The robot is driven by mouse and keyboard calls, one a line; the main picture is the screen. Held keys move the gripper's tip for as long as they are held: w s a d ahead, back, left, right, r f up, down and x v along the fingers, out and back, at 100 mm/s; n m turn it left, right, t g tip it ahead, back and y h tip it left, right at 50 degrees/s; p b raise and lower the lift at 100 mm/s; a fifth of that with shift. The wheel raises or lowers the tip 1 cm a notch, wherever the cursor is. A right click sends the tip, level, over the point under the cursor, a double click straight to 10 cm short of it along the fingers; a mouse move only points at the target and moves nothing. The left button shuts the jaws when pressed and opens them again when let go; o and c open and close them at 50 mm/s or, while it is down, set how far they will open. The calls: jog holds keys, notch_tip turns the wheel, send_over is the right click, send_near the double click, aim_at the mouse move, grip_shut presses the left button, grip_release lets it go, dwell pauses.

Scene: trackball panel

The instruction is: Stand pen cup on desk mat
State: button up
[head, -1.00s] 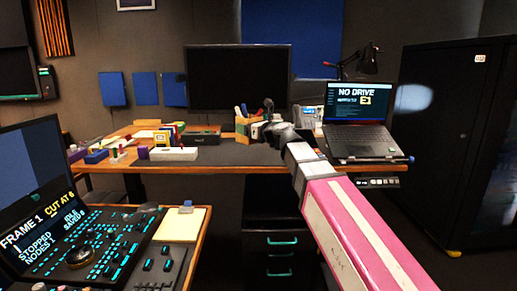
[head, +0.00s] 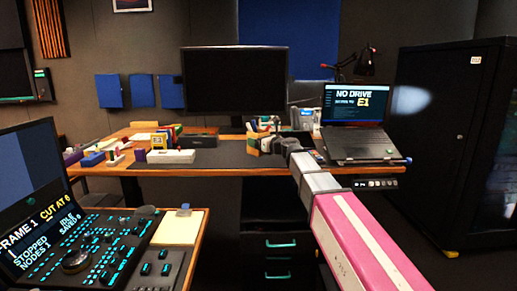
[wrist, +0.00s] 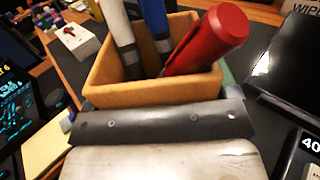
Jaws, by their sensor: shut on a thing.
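The pen cup (head: 265,145) is a tan, square-sided holder with several pens and markers. In the wrist view the cup (wrist: 150,86) fills the upper middle, with a thick red marker, a blue pen and a white pen sticking out. My gripper (head: 282,146) comes from the right and is shut on the cup's near side. The gripper (wrist: 160,120) hides the cup's lower part. The desk mat (head: 215,158) is a dark grey sheet on the wooden desk. The cup is over the mat's right part; I cannot tell whether its base touches it.
The laptop (head: 360,142) stands right of the cup. A monitor (head: 235,80) is behind the mat. Colored blocks and a white box (head: 171,156) lie at the left. A control panel (head: 95,245) is at near left. The mat's middle is clear.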

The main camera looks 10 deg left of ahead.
jog(key=shift+f, duration=1.6)
jog(key=shift+f, duration=0.1)
jog(key=o, duration=0.9)
jog(key=shift+s+d, duration=0.15)
jog(key=shift+v, duration=3.55)
